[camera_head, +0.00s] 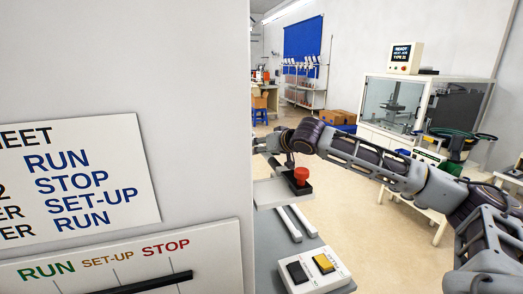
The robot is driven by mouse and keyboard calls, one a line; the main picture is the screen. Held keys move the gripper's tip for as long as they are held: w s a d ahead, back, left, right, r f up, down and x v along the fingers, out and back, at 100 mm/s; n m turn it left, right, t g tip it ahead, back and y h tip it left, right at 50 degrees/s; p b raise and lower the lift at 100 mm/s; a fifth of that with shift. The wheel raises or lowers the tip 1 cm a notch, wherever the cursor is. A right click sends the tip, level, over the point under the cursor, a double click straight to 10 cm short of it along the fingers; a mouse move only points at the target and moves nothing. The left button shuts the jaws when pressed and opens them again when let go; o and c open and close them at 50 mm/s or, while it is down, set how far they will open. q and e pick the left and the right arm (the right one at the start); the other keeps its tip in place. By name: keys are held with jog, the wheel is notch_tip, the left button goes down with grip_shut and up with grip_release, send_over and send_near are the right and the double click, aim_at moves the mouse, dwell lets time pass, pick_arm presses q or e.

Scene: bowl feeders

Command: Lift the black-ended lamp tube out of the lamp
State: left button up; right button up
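No lamp tube with black ends and no lamp can be made out in the head view. My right arm comes in from the right, and its gripper (270,145) is at the edge of a large pale panel, above a narrow grey bench. The gripper is small and partly hidden, so I cannot tell whether its fingers are open or hold anything. My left gripper is not in view.
The pale panel (195,80) fills the left, with a RUN/STOP sheet (80,180) and a slider plate (130,265). The bench bears a red button (301,175), rails (288,222) and a button box (315,270). A glass-fronted machine (395,100) stands behind. Floor (375,235) is clear between.

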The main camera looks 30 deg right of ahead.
jog(key=c, duration=1)
jog(key=shift+c, duration=0.2)
jog(key=shift+r, duration=0.1)
jog(key=shift+r, duration=4.95)
grip_shut()
